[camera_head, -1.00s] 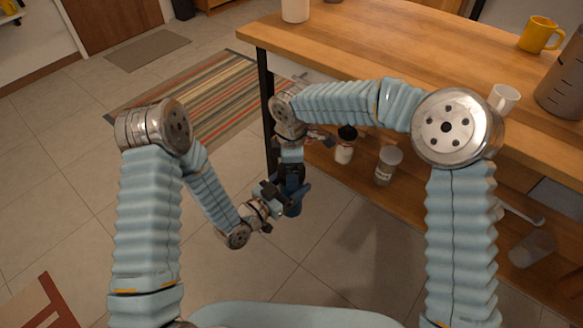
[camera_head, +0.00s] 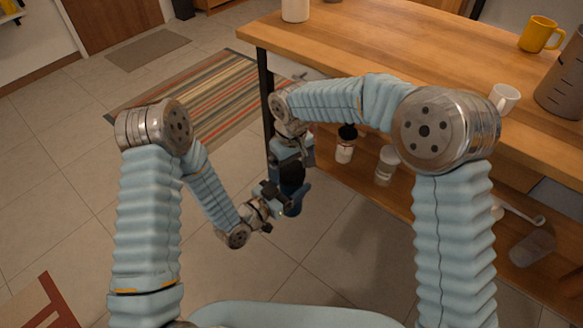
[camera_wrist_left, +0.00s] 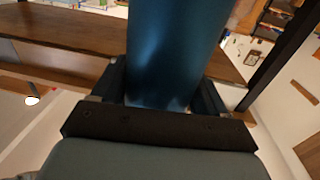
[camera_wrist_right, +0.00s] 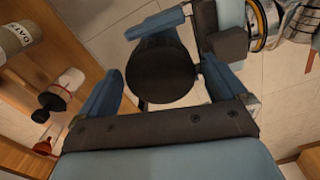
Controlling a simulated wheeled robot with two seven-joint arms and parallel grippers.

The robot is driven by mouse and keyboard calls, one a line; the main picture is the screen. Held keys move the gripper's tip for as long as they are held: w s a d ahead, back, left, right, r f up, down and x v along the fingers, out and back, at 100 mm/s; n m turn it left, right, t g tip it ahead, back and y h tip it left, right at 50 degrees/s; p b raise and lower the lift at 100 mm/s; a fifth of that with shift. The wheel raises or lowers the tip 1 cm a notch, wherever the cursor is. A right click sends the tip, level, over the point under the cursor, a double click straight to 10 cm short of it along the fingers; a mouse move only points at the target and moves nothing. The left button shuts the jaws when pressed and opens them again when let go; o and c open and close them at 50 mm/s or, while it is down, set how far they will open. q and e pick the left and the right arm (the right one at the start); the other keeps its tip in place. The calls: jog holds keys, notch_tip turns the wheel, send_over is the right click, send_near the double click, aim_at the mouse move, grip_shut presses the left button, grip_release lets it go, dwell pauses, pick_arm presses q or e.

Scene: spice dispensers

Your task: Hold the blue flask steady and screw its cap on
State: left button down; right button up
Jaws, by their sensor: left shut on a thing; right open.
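The blue flask (camera_head: 294,209) is upright in the air beside the bench, and its body fills the middle of the left wrist view (camera_wrist_left: 175,50). My left gripper (camera_head: 272,194) is shut on the flask's body from the left. The dark round cap (camera_wrist_right: 160,72) sits at the flask's top in the right wrist view; I cannot tell how far it is screwed on. My right gripper (camera_head: 291,184) is directly above, pointing down. It is open, with one blue finger on each side of the cap (camera_wrist_right: 160,85). In the head view the right gripper hides the cap.
A wooden bench (camera_head: 400,55) stands to the right. On its lower shelf are a black-capped bottle (camera_head: 345,150), a labelled jar (camera_head: 386,166) and a clear container (camera_head: 532,248).

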notch_tip(320, 180, up, 12)
jog(key=shift+f, duration=0.2)
dwell(0.4)
jog(key=s+a+r+n+g+y, duration=0.1)
jog(key=s+a, duration=0.3)
jog(key=s, duration=0.3)
jog(key=s+a+r+y, duration=0.2)
jog(key=s+a, duration=0.2)
jog(key=s, duration=0.2)
notch_tip(320, 180, down, 15)
jog(key=s+d+g, duration=0.2)
jog(key=s, duration=0.1)
jog(key=w+d+f+m, duration=0.2)
jog(key=d+f+m, duration=0.3)
jog(key=d+f, duration=0.6)
jog(key=s+d+f+m+t+y, duration=0.1)
jog(key=s+d+f+m+t, duration=0.2)
jog(key=d+f, duration=0.7)
jog(key=s+f+m, duration=0.2)
jog(key=s, duration=0.1)
jog(key=shift+s+m+t, duration=0.2)
jog(key=shift+m+t, duration=0.1)
